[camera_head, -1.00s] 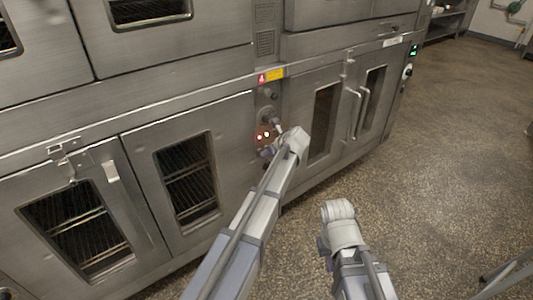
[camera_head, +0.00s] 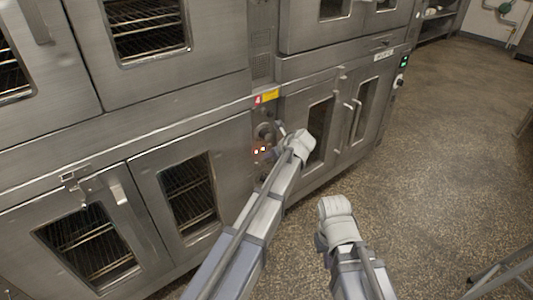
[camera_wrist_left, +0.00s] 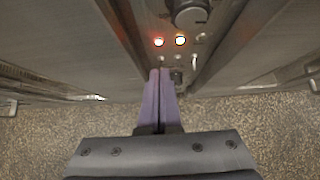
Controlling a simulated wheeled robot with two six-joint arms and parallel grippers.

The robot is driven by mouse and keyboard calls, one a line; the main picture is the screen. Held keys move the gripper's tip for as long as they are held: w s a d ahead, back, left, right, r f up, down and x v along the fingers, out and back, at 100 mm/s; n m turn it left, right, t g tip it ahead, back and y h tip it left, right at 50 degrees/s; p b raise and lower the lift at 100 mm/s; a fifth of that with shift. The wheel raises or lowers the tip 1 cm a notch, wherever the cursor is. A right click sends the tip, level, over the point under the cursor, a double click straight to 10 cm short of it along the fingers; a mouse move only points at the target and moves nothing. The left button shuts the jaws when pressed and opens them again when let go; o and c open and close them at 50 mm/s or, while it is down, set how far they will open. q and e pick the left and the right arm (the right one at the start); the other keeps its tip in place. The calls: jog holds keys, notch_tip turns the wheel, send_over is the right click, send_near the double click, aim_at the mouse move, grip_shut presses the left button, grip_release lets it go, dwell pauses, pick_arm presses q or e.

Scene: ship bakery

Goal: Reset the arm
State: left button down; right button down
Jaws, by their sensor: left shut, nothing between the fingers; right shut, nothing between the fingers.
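My left arm (camera_head: 262,215) reaches forward from the bottom of the head view, its wrist in front of the oven control panel. In the left wrist view my left gripper (camera_wrist_left: 161,76) is shut and empty, its fingertips just below two lit indicator lights (camera_wrist_left: 169,41). Whether the fingertips touch the panel I cannot tell. My right arm (camera_head: 345,250) is at bottom centre of the head view, over the floor; its gripper fingers do not show.
Steel ovens with windowed doors (camera_head: 190,195) fill the left and centre. A black knob (camera_wrist_left: 190,12) sits beside the lights. Door handles (camera_head: 354,120) stick out right of the panel. Speckled floor (camera_head: 440,150) lies clear at right. A metal frame (camera_head: 500,272) stands at lower right.

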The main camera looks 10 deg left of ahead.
pick_arm(q)
jog(key=shift+s+d+r, duration=0.1)
jog(key=shift+d+r, duration=0.05)
jog(key=shift+r, duration=0.25)
jog(key=s+d+f+n+g+h, duration=0.2)
jog(key=s+d+n, duration=0.2)
jog(key=s+n, duration=0.5)
jog(key=s+d+f+n+g+h, duration=0.2)
jog(key=s+d+n, duration=0.25)
jog(key=s, duration=0.85)
jog(key=s+d+f+n+g+h, duration=0.2)
jog(key=s+d+n, duration=0.2)
jog(key=s+n, duration=0.55)
notch_tip(320, 180, up, 28)
jog(key=s+m+p, duration=0.1)
jog(key=p, duration=2.7)
jog(key=shift+s+d+f, duration=0.15)
jog(key=shift+s+d, duration=0.05)
jog(key=shift+s, duration=0.1)
jog(key=shift+f, duration=0.1)
